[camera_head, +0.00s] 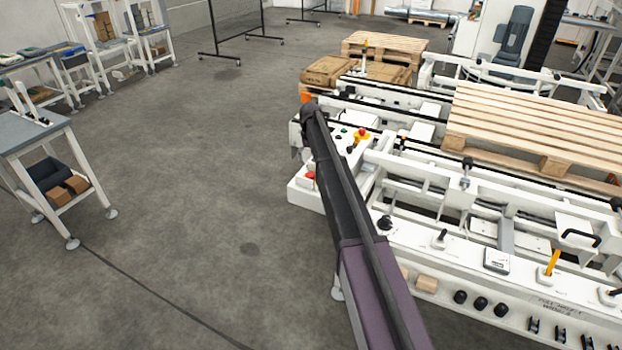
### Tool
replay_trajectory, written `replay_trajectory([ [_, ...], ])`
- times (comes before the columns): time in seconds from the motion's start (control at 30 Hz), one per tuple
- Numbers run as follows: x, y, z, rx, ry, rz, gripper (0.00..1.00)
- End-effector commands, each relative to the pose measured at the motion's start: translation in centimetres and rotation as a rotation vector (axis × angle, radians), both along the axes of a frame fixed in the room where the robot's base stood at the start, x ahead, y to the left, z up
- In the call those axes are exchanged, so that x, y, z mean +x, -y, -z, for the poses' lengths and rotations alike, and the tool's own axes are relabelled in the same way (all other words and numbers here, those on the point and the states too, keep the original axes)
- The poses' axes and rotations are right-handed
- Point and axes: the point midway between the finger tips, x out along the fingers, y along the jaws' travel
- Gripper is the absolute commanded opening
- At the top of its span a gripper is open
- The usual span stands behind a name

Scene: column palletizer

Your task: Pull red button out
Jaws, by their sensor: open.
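A red button (362,131) with a yellow base stands on the white control panel (342,131) at the near left corner of the machine. A second red part (310,175) shows lower on the machine's left side, close to my arm. My arm reaches from the bottom centre up to this corner. My gripper (297,153) is mostly hidden at the arm's far end, with a small grey part showing left of the panel. It is open, and I see nothing held in it. The red-and-yellow button is to the right of my arm, apart from it.
The white machine frame with levers and knobs fills the right side. A wooden pallet (540,130) lies on it, with more pallets (385,46) behind. A workbench (33,134) stands at the left. The grey floor (200,170) between is clear.

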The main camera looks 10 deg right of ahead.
Motion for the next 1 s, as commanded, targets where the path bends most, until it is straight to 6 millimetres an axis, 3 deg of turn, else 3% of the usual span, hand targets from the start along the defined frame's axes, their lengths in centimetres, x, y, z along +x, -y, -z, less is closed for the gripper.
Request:
replay_trajectory([
  [1.0, 0.0, 0.1, 7.7, 0.0, 0.0, 0.001, 0.9],
])
